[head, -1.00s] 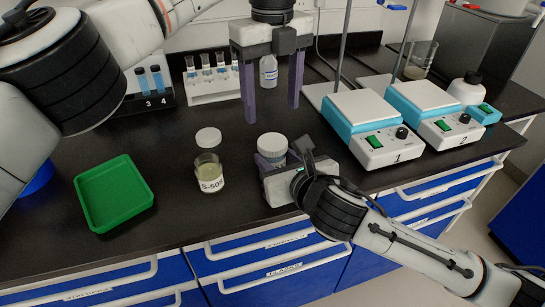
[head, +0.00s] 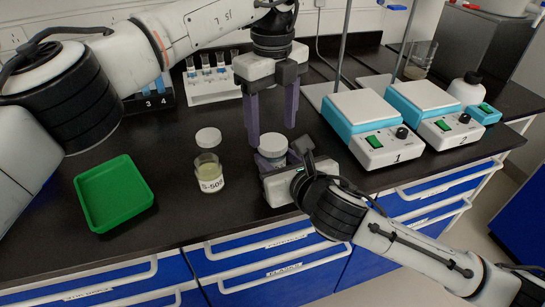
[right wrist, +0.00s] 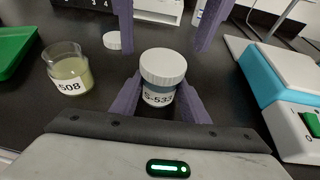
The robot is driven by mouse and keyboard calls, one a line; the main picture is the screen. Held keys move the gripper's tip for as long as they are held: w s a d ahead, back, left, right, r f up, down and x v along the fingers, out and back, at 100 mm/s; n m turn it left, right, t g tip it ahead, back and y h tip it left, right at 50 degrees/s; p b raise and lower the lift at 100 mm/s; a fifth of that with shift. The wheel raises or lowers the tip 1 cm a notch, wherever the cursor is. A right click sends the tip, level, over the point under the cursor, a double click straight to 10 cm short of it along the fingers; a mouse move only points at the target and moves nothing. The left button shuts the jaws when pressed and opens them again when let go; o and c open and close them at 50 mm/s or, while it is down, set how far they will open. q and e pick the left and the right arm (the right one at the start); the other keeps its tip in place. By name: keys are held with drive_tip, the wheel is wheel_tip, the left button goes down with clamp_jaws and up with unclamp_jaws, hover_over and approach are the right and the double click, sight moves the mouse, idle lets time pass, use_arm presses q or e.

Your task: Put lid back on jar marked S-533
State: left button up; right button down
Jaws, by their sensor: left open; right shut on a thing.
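The jar marked S-533 (right wrist: 159,95) stands upright on the bench in the right wrist view, with a white ribbed lid (right wrist: 163,66) on its top. I cannot tell whether the lid is screwed tight. In the head view the jar's white top (head: 273,144) shows just behind my right gripper (head: 273,162). My right gripper is shut on the jar, its purple fingers (right wrist: 188,103) on either side of the body. My left gripper (head: 271,142) is open, pointing down above and just behind the jar, its fingers apart and empty.
An open jar marked 508 (head: 209,175) stands left of the S-533 jar, with a loose white lid (head: 208,137) behind it. A green tray (head: 114,194) lies further left. Hotplate 1 (head: 364,128) and its stand are on the right. Test tube racks stand behind.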

sight(273, 156)
use_arm(q)
drive_tip(key=shift+f, duration=1.45)
drive_tip(key=shift+c, duration=0.2)
drive_tip(key=c, duration=1)
drive_tip(key=m, duration=0.7)
drive_tip(key=shift+c, duration=0.3)
drive_tip(key=o, duration=1.2)
drive_tip(key=shift+c, duration=0.2)
drive_tip(key=shift+r, duration=0.1)
